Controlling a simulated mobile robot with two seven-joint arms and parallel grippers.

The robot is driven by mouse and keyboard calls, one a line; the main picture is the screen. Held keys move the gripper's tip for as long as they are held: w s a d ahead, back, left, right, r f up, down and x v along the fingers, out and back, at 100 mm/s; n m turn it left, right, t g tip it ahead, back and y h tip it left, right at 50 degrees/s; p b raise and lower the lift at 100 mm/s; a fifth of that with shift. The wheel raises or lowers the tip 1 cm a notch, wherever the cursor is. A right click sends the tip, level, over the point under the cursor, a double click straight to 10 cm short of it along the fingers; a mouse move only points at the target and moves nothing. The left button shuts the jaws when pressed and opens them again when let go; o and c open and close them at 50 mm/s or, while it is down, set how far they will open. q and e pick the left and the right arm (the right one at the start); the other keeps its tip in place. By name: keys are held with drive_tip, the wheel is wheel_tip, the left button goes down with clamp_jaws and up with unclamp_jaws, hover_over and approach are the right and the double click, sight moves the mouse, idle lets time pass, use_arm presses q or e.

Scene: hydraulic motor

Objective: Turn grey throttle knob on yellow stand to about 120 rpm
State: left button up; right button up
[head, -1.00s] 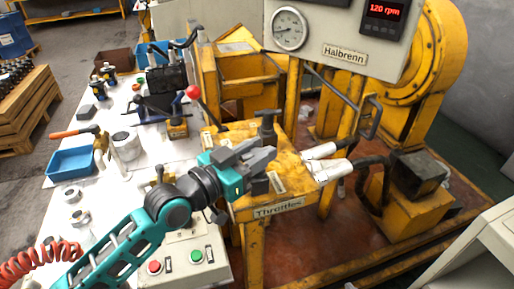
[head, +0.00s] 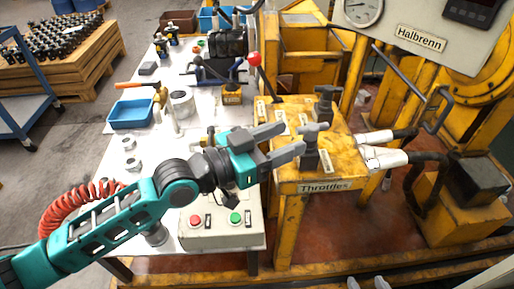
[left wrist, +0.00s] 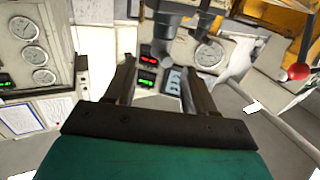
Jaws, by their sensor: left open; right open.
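In the left wrist view a grey post (left wrist: 163,48) shows beyond the open jaws. The rpm display (head: 477,10) is cut off at the top of the head view and its digits cannot be read.
A darker T-handle (head: 325,94) stands just behind the grey knob. A red-ball lever (head: 254,61) rises at the back left. White-sleeved black hoses (head: 385,158) lie right of the stand. A button box (head: 222,220) and a blue tray (head: 131,113) are on the white table.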

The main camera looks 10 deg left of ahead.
use_arm(q)
drive_tip(key=v, duration=0.5)
drive_tip(key=shift+s+a, duration=0.2)
drive_tip(key=shift+s, duration=0.05)
idle(0.3)
